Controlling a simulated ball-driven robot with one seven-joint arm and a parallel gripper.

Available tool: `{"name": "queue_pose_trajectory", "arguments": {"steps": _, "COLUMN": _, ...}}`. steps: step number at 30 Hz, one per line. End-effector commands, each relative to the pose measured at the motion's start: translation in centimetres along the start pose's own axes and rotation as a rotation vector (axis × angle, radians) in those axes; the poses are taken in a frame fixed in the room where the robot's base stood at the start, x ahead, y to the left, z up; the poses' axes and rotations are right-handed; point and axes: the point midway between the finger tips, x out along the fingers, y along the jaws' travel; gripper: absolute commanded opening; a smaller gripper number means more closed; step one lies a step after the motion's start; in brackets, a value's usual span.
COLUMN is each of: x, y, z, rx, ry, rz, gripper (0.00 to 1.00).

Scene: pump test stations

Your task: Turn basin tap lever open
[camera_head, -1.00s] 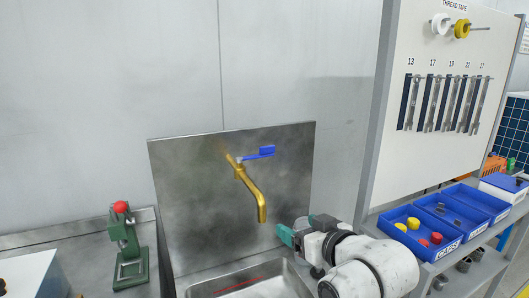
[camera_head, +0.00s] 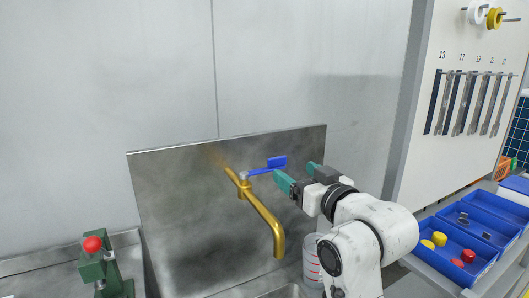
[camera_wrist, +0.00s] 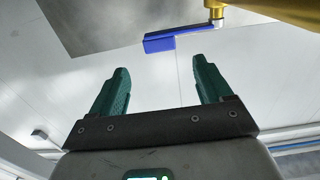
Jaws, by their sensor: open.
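The brass tap (camera_head: 262,214) stands out from a metal splash panel (camera_head: 190,215). Its blue lever (camera_head: 272,166) points to the right from the top of the tap body. My gripper (camera_head: 296,174) is open, with green fingers, just right of and near the lever's end. In the wrist view the blue lever (camera_wrist: 172,40) lies beyond the fingertips, across the gap between them, and my gripper (camera_wrist: 158,68) is empty. The lever and the fingers appear apart. Part of the brass tap (camera_wrist: 216,12) shows at the top there.
A clear measuring vessel with red marks (camera_head: 312,262) stands below, beside my arm. A green press with a red knob (camera_head: 100,262) is at lower left. Blue bins (camera_head: 455,250) with caps and a tool board (camera_head: 465,60) are on the right.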

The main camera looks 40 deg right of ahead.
Motion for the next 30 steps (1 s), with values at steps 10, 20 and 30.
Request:
{"name": "queue_pose_trajectory", "arguments": {"steps": 10, "x": 3.3, "y": 0.0, "z": -0.1, "rx": 0.0, "ry": -0.003, "rz": 0.0, "gripper": 0.79}}
{"name": "queue_pose_trajectory", "arguments": {"steps": 20, "x": 8.9, "y": 0.0, "z": 0.0, "rx": 0.0, "ry": -0.002, "rz": 0.0, "gripper": 0.79}}
{"name": "queue_pose_trajectory", "arguments": {"steps": 30, "x": 10.8, "y": 0.0, "z": 0.1, "rx": 0.0, "ry": -0.001, "rz": 0.0, "gripper": 0.79}}
